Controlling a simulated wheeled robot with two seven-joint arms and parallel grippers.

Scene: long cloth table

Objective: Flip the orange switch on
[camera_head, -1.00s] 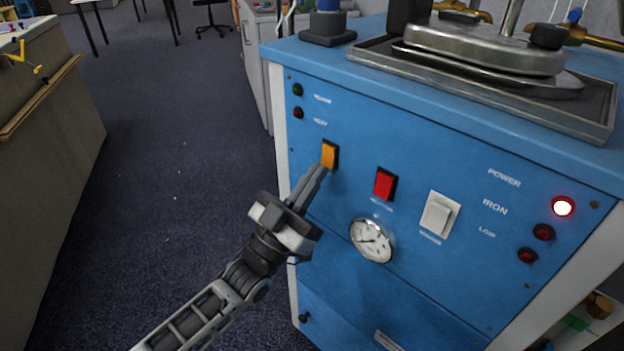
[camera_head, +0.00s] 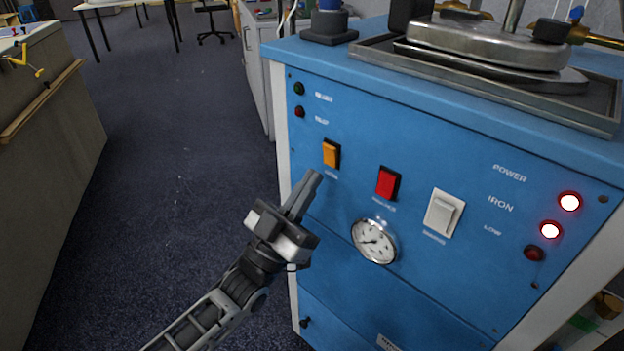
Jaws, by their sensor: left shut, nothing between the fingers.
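The orange switch (camera_head: 331,154) sits at the left of the blue control panel (camera_head: 420,150), in a black frame, and is fully visible. My left gripper (camera_head: 313,178) is shut and empty. Its fingertips are just below and left of the orange switch, with a small gap in the picture. At the right of the panel, the POWER lamp (camera_head: 570,202) and the IRON lamp (camera_head: 550,230) glow, while the LOW lamp (camera_head: 534,253) is dark. My right gripper is not in view.
A red switch (camera_head: 388,183), a white switch (camera_head: 443,214) and a round gauge (camera_head: 375,240) are on the same panel. A metal iron (camera_head: 490,45) rests in a tray on top. Open carpet (camera_head: 180,180) lies left of the machine.

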